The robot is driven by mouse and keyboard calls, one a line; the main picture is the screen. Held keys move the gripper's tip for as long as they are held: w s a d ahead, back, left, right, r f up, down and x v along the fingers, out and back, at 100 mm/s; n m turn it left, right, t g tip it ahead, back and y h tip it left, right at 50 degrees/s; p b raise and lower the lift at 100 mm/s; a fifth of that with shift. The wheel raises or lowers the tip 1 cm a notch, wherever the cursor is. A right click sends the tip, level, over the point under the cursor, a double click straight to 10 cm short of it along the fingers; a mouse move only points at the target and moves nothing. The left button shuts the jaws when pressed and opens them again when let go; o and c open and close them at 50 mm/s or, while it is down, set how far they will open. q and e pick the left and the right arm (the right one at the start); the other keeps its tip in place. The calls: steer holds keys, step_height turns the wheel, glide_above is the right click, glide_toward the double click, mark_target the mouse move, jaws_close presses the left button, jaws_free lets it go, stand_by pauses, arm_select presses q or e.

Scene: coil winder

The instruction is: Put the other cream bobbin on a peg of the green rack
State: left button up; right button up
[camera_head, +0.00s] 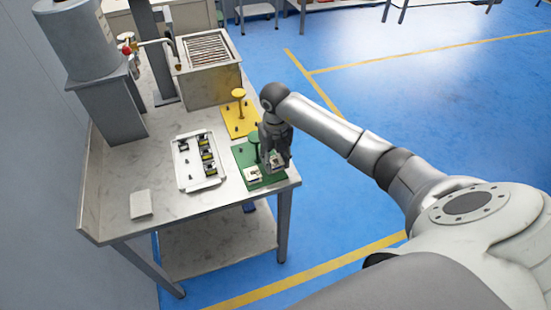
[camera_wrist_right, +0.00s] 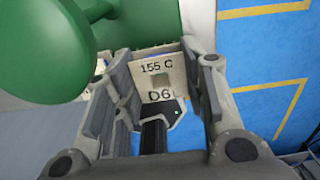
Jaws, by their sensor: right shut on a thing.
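The green rack (camera_head: 264,182) is a green plate with a green knobbed post at the front right of the steel table. One cream bobbin (camera_head: 253,173) sits on its near left part. My right gripper (camera_head: 276,163) is over the right side of the rack, pointing down, shut on another cream bobbin (camera_wrist_right: 160,75). In the right wrist view, its flange shows "155 C", a square hole and "D6" between the fingers. The green knob (camera_wrist_right: 45,50) is close beside the fingers. The fingers hide the peg below, so I cannot tell whether the held bobbin touches it. My left gripper is not in view.
A white tray (camera_head: 183,179) with several dark and yellow parts lies left of the green rack. A yellow rack (camera_head: 231,127) with a knobbed post stands behind it. A grey box (camera_head: 212,88) with a slatted top is farther back. A pale block (camera_head: 141,204) lies front left.

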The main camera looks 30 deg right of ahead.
steer(key=shift+f, duration=0.2)
steer(key=shift+f+b, duration=0.85)
steer(key=shift+f, duration=0.05)
steer(key=o, duration=1.1)
steer(key=shift+r, duration=0.15)
step_height(320, 180, up, 12)
